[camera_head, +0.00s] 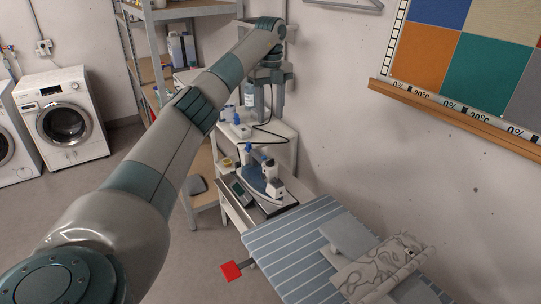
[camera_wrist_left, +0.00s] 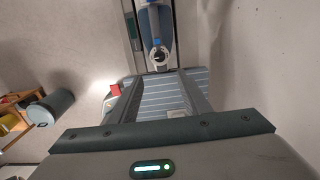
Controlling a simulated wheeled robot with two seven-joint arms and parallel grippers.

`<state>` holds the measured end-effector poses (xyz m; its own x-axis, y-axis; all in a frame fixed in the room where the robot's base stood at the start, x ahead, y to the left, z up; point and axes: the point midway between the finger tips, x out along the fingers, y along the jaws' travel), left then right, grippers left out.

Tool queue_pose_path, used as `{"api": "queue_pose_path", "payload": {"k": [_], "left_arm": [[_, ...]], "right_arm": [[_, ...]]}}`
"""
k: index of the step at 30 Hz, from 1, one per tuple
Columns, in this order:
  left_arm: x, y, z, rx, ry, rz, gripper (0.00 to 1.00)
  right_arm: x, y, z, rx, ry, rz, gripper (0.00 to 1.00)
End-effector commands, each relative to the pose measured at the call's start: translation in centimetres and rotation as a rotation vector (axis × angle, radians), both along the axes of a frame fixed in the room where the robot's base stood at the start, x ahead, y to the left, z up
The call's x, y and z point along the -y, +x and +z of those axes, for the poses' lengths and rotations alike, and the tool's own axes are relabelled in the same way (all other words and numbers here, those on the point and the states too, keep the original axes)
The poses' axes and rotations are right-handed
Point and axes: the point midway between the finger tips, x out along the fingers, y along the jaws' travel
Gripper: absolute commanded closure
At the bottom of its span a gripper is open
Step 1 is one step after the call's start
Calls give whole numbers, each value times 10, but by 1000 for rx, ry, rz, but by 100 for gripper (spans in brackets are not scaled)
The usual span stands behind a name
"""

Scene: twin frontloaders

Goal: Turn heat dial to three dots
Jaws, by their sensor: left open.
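What looks like an iron (camera_head: 262,184), dark blue and white, rests on a stand beside the striped ironing board. I cannot tell whether that part is the heat dial, and no dot marks are readable. My left gripper (camera_head: 266,112) hangs above and behind the iron, near the wall, apart from it. Its fingers (camera_wrist_left: 160,76) are spread and empty. My right gripper is not in view.
The ironing board (camera_head: 285,245) carries a patterned folded cloth (camera_head: 375,268); a red square piece (camera_head: 231,271) is at its left edge. A shelf with bottles (camera_head: 180,48) stands behind. Washing machines (camera_head: 62,120) are at left. A wooden ledge (camera_head: 460,117) juts from the right wall.

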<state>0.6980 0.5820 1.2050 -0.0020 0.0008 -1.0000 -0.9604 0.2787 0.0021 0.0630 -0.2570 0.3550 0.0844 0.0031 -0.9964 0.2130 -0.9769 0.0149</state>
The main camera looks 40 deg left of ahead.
Motion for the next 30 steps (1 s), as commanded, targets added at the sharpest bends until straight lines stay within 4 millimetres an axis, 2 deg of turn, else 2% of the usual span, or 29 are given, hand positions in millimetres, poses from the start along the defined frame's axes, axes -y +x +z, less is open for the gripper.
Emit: {"api": "queue_pose_path", "payload": {"k": [8, 24, 30], "left_arm": [[0, -1, -31, -2, 0, 0, 57], [0, -1, -124, -3, -1, 1, 57], [0, -1, -151, -1, -1, 1, 57]], "right_arm": [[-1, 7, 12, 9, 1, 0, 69], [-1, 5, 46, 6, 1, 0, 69], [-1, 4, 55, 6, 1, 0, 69]]}}
